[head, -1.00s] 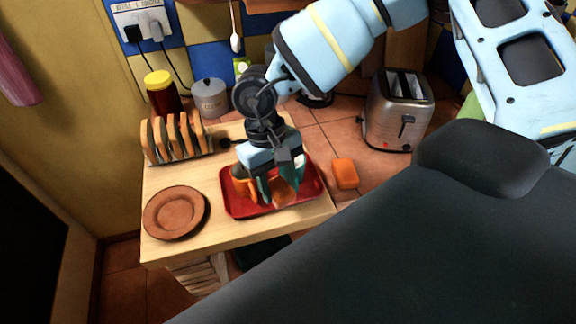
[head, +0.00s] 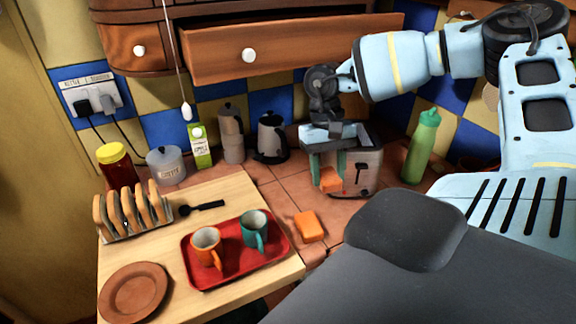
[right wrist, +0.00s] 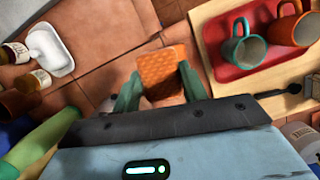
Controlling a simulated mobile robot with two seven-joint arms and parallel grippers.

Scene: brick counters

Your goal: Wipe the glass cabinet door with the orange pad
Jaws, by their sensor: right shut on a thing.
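My right gripper (head: 329,168) is shut on an orange pad (head: 331,182), in front of the toaster. In the right wrist view the teal fingers (right wrist: 160,88) sit on either side of this pad (right wrist: 165,72), which has a waffle-like face. A second orange block (head: 310,226) lies on the tiled counter, right of the red tray. The glass cabinet door is not visible; only wooden drawer fronts (head: 300,50) with white knobs show at the top. My left gripper is not in view.
The toaster (head: 369,172) is close behind my right gripper. A green bottle (head: 421,148) stands to its right. A red tray (head: 190,262) with two mugs sits on the wooden board. A moka pot (head: 232,135), kettle (head: 272,138) and carton (head: 201,148) stand along the wall.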

